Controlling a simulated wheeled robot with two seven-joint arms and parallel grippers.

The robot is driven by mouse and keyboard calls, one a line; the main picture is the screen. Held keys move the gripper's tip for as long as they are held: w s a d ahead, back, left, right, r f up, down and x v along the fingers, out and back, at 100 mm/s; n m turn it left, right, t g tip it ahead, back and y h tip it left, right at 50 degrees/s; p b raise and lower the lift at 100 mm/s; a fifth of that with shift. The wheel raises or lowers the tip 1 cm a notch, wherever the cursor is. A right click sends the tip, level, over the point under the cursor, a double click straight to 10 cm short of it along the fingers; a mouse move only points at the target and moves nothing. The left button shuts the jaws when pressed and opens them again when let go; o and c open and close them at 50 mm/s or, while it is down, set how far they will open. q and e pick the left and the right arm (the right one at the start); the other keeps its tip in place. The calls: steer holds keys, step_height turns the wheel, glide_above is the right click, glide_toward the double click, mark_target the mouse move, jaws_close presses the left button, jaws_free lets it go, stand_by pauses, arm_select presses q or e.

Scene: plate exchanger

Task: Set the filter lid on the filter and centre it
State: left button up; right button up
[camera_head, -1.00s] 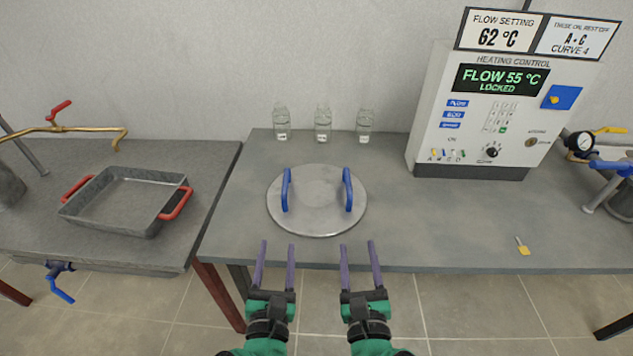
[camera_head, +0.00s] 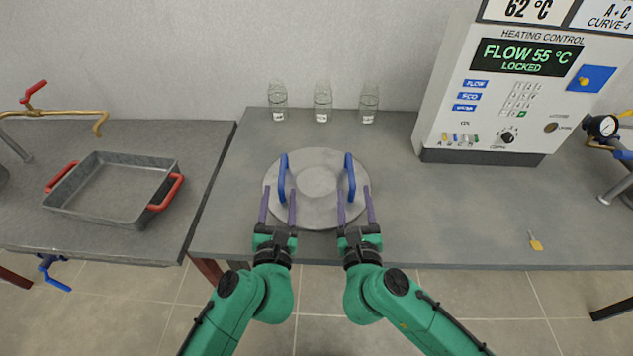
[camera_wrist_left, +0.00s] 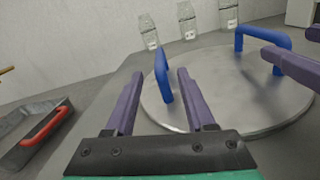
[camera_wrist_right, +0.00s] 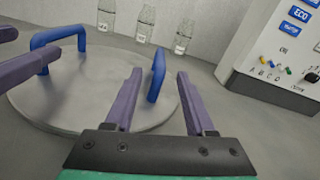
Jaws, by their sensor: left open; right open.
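The filter lid (camera_head: 316,183) is a round grey metal disc with two upright blue handles, lying on the grey table. My left gripper (camera_head: 278,207) is open just in front of the left blue handle (camera_head: 283,178). In the left wrist view that handle (camera_wrist_left: 162,75) stands ahead of and between the spread purple fingers (camera_wrist_left: 157,90). My right gripper (camera_head: 356,206) is open just in front of the right blue handle (camera_head: 350,178). In the right wrist view that handle (camera_wrist_right: 157,75) stands ahead between the fingers (camera_wrist_right: 158,88). I cannot make out a separate filter.
Three glass bottles (camera_head: 322,103) stand behind the lid. A heating control box (camera_head: 510,95) stands at the back right, with a small yellow-tagged item (camera_head: 536,243) near the front edge. A metal tray (camera_head: 115,188) with red handles sits on the left table. Table around the lid is clear.

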mark_target(281, 166)
arm_select(q)
steer(key=w, duration=0.9)
arm_select(e)
steer(key=w, duration=0.9)
arm_select(q)
steer(key=shift+s, duration=0.1)
arm_select(e)
steer(key=shift+s, duration=0.1)
arm_select(q)
jaws_close()
arm_select(e)
jaws_close()
arm_select(q)
steer(key=shift+a, duration=0.1)
steer(key=shift+a, duration=0.1)
arm_select(e)
steer(key=shift+d, duration=0.1)
